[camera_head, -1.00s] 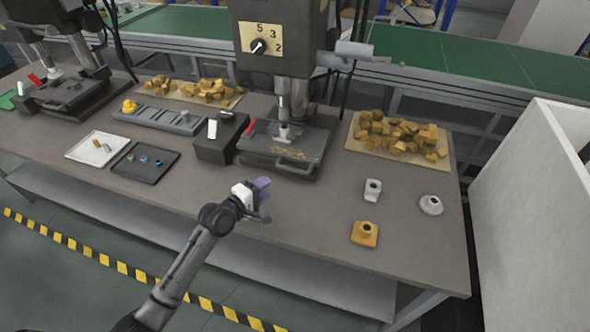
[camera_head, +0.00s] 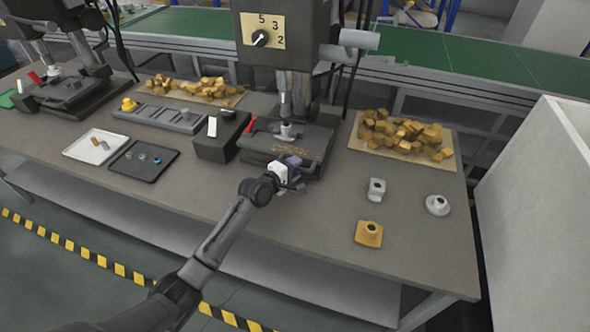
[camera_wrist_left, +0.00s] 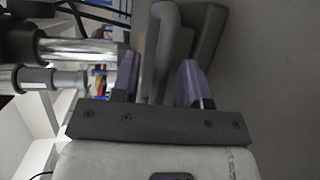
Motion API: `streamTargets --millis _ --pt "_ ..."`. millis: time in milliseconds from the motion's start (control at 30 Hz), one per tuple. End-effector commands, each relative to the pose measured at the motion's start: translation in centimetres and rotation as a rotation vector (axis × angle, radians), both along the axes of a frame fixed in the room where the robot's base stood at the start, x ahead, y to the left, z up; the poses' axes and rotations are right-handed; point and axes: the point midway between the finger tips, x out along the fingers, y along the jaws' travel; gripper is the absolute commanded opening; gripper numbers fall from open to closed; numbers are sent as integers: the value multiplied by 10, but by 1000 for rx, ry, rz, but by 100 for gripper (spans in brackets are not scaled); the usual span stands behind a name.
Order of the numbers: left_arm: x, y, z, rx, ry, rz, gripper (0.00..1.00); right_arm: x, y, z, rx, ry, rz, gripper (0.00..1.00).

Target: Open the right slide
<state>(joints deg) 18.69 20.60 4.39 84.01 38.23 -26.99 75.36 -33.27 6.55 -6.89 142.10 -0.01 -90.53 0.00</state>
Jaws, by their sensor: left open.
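The right slide (camera_head: 315,150) is a dark plate at the foot of the right drill press, with gold chips on it and a handle at its front. My left gripper (camera_head: 297,174) is at the slide's front edge and hides most of the handle. In the left wrist view, the gripper's two purple fingers (camera_wrist_left: 160,82) are apart. A grey handle bar (camera_wrist_left: 164,45) shows between them; I cannot tell whether either finger touches it. My right gripper is not in view.
A black block (camera_head: 215,148) with a white switch stands left of the slide. A board of gold blocks (camera_head: 362,158) lies to the right. A gold part (camera_head: 369,235), a small white part (camera_head: 376,190) and a round white part (camera_head: 437,205) stand front right.

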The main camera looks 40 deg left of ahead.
Motion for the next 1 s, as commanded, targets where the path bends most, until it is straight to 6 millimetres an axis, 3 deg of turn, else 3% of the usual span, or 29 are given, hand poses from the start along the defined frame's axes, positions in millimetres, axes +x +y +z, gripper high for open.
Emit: streamTargets --millis 400,833,1000 --pt "5 0 -1 0 0 1 41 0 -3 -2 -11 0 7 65" --pt "4 0 -1 0 0 1 0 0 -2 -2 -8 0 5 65" --pt "4 0 -1 0 0 1 0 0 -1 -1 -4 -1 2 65"
